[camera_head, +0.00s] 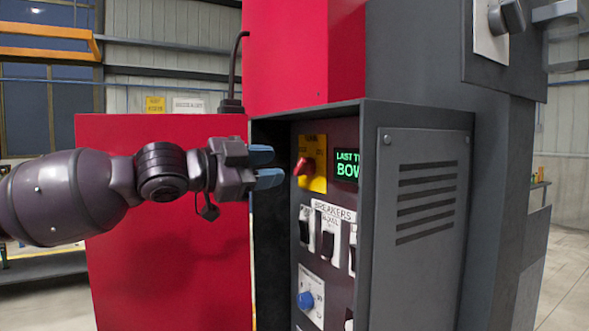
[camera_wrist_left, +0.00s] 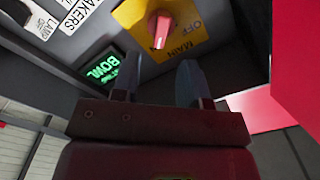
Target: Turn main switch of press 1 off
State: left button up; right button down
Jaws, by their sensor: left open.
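The main switch is a red knob (camera_head: 304,166) on a yellow plate (camera_head: 313,181) at the top of the recessed control panel. In the left wrist view the red knob (camera_wrist_left: 160,30) sits on the yellow plate marked MAIN and OFF (camera_wrist_left: 190,22), shown upside down. My left gripper (camera_head: 264,168) is open and empty, with its blue-grey fingers just left of the knob in the head view. In the left wrist view its fingers (camera_wrist_left: 155,82) point toward the plate, with a gap to the knob. My right gripper is not in view.
A green-lit display (camera_head: 348,165) is right of the switch. Breakers (camera_head: 328,232) and a blue knob (camera_head: 306,300) are below it. The grey cabinet wall (camera_head: 420,200) juts out right of the panel. A red housing (camera_head: 165,240) stands behind my left arm.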

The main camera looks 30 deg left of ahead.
aim_at(299, 165)
pick_arm(q)
jog(key=shift+x, duration=2.75)
grip_shut()
